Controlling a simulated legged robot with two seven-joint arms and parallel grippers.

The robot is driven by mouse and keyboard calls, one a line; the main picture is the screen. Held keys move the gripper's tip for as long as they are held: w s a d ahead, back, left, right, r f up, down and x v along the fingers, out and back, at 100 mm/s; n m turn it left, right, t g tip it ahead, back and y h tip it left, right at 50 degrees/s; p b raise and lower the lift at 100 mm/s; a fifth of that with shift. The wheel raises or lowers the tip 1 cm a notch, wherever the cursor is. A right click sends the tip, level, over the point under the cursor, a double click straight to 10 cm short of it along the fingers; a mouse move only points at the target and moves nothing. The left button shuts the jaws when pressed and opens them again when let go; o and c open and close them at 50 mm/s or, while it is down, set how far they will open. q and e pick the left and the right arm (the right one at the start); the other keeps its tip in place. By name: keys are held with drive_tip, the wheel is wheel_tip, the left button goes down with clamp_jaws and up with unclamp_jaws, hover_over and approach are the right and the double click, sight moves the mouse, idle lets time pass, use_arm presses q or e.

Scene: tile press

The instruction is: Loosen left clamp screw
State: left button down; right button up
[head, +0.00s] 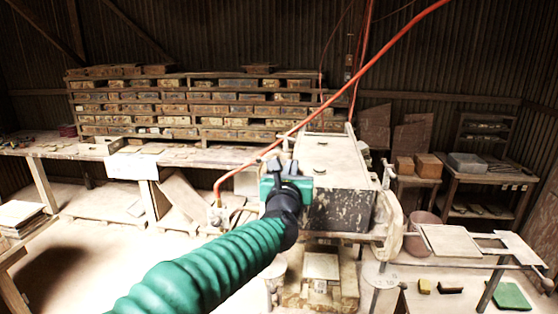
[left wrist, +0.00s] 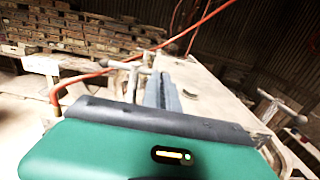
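The tile press (head: 338,208) stands right of centre in the head view, with a pale flat top and dark stained front. My left arm reaches in from below, and my left gripper (head: 284,168) is at the press's left edge. In the left wrist view its grey fingers (left wrist: 164,92) point forward, close together; whether they are fully shut is unclear. The left clamp screw (left wrist: 132,70), a metal T-handle, stands just left of the fingers, and I see no clear grip on it. In the head view my gripper largely hides this screw. The right clamp screw (left wrist: 276,104) is at the press's far right.
An orange hose (head: 345,94) runs from above down behind my gripper to the press's left side. A long bench (head: 60,150) and racks of stacked tiles (head: 190,105) stand behind. A side table (head: 455,243) is at the right. Open floor lies left.

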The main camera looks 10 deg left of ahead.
use_arm(q)
drive_tip(key=shift+a+f+b, duration=0.2)
drive_tip(key=shift+b, duration=0.1)
drive_tip(key=shift+s+a+b, duration=0.15)
drive_tip(key=shift+s+b, duration=0.2)
drive_tip(key=shift+s, duration=0.05)
drive_tip(key=s+b, duration=0.4)
drive_tip(key=s, duration=0.6)
drive_tip(key=s+a+f+m+g+h+b, duration=0.1)
drive_tip(key=s+a+f+m+g+b, duration=0.15)
drive_tip(key=f+m, duration=1)
drive_tip(key=s+a+f+m+g+h+b, duration=0.1)
drive_tip(key=s+f+m+g+b, duration=0.45)
drive_tip(key=f, duration=1.25)
drive_tip(key=s+a+f+m+g+y+b, duration=0.1)
drive_tip(key=s+a+f+m+g, duration=0.2)
drive_tip(key=s+f+m, duration=0.6)
drive_tip(key=s+a+f+m+g+y+b, duration=0.1)
drive_tip(key=s+a+f+m+g, duration=0.3)
drive_tip(key=s+f+m, duration=0.5)
wheel_tip(320, 180, down, 7)
drive_tip(key=shift+s+a+f+b, duration=0.1)
drive_tip(key=shift+s+a+b, duration=0.25)
drive_tip(key=shift+s+a, duration=0.55)
